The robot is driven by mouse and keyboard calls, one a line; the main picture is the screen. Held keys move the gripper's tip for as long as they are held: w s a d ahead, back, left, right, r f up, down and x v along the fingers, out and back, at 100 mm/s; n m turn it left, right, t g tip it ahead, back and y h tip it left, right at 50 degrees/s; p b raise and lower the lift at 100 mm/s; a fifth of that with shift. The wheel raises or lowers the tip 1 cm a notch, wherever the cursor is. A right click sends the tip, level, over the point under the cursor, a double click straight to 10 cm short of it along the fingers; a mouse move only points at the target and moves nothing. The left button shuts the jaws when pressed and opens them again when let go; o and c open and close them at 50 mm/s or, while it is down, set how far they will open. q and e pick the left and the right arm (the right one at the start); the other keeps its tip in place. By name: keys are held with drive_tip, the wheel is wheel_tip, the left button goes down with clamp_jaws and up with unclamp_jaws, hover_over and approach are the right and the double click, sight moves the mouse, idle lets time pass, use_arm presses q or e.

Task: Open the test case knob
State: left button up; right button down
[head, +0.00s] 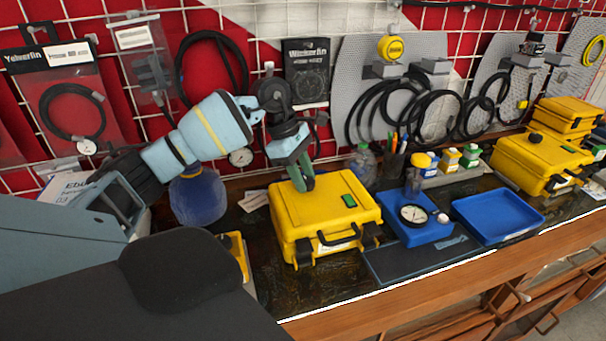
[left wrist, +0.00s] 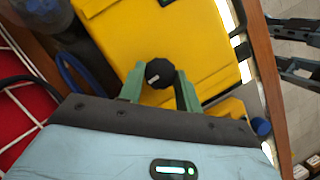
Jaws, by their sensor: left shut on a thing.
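The yellow test case (head: 325,212) stands closed on the dark bench top, its black handle facing the front edge. It also fills the upper middle of the left wrist view (left wrist: 150,30). My left gripper (head: 303,186) reaches down onto the case lid from above. In the left wrist view the black knob (left wrist: 159,72) sits between the green fingers of the left gripper (left wrist: 160,84), which is shut on it. The fingers hide the knob in the head view.
A blue stand with a gauge (head: 413,215) and a blue tray (head: 497,215) lie right of the case. A blue round container (head: 198,197) stands to its left. More yellow cases (head: 540,162) sit at far right. A gridded wall with hoses runs behind.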

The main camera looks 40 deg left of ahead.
use_arm(q)
drive_tip(key=n, duration=0.2)
drive_tip(key=n+t+p, duration=0.1)
drive_tip(key=n, duration=0.1)
drive_tip(key=shift+s+d+r+n+t+y, duration=0.1)
drive_tip(key=shift+s+r+n+t+y, duration=0.1)
drive_tip(key=shift+n+t+y, duration=0.15)
drive_tip(key=n+y, duration=0.1)
drive_tip(key=n, duration=0.1)
drive_tip(key=n+t+p, duration=0.1)
drive_tip(key=n, duration=0.1)
drive_tip(key=shift+s+d+y, duration=0.1)
drive_tip(key=shift+d+y, duration=0.05)
drive_tip(key=shift+y, duration=0.2)
drive_tip(key=n+y, duration=0.1)
drive_tip(key=n, duration=0.1)
drive_tip(key=n+y+p, duration=0.1)
drive_tip(key=n, duration=0.2)
drive_tip(key=shift+d+n, duration=0.2)
drive_tip(key=shift+n, duration=0.05)
drive_tip(key=shift+f+n+y+p, duration=0.1)
drive_tip(key=shift+n+y+p, duration=0.4)
drive_tip(key=shift+n, duration=1)
use_arm(e)
drive_tip(key=w+r+t, duration=0.1)
drive_tip(key=w+r, duration=0.2)
drive_tip(key=r, duration=0.2)
drive_tip(key=shift+w+d, duration=0.35)
drive_tip(key=shift+w, duration=0.05)
drive_tip(key=shift+r, duration=0.1)
